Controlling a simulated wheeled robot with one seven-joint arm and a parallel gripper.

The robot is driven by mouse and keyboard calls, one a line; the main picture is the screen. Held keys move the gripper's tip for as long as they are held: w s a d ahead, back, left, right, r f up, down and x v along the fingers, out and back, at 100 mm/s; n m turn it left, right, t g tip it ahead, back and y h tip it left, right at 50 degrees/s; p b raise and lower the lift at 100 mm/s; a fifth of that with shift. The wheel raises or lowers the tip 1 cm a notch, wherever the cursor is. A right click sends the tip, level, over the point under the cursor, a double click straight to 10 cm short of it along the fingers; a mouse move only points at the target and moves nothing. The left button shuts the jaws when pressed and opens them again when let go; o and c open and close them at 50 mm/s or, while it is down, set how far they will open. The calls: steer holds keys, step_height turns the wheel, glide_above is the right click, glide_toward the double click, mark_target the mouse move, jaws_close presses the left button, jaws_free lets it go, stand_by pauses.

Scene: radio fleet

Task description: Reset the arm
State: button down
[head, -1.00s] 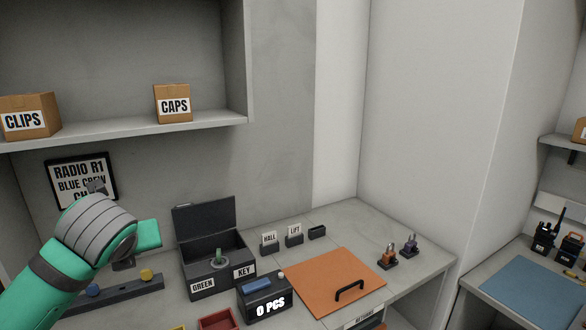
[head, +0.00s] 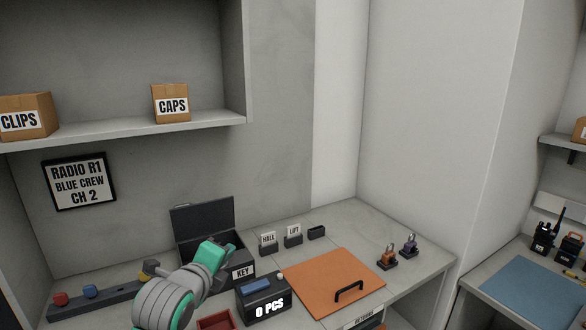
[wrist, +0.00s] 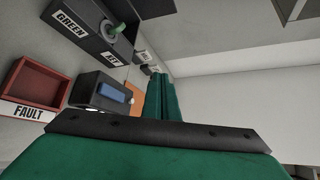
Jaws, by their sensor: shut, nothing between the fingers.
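My gripper (head: 228,250) is a green-tipped hand on a grey and green arm. In the head view it hangs in front of the open dark box with the KEY label (head: 243,271) and hides part of it. In the wrist view its two green fingers (wrist: 162,98) lie together with nothing between them. The wrist view also shows the dark box (wrist: 88,28) with GREEN and KEY labels and a green-topped knob (wrist: 117,29) in it.
A black counter box reading 0 PCS (head: 264,298), an orange board with a handle (head: 320,275) and two small padlocks on stands (head: 388,257) are on the bench. A red FAULT tray (wrist: 38,80) lies near. A shelf (head: 120,130) holds CLIPS and CAPS boxes.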

steer(key=s+d+f+n+t+h, duration=0.1)
steer(key=s+d+f+n+t, duration=0.2)
steer(key=d+f+n, duration=0.75)
steer(key=s+d+f+n+y, duration=0.1)
steer(key=s+d+f+n, duration=0.25)
steer(key=s+f, duration=0.25)
steer(key=s+d+f+n+y, duration=0.2)
steer(key=s+f+n, duration=0.3)
steer(key=f, duration=0.2)
steer(key=s+d+f+n+y, duration=0.1)
steer(key=s+f+n, duration=0.25)
steer(key=s, duration=0.55)
steer(key=s+d+f+n, duration=0.1)
steer(key=s+f+n, duration=0.1)
steer(key=s+f, duration=0.5)
steer(key=s+a+r, duration=0.1)
steer(key=s, duration=0.8)
steer(key=s+a+r+g, duration=0.1)
steer(key=s, duration=0.9)
steer(key=shift+r+g+h, duration=0.3)
steer(key=shift+r+h, duration=0.1)
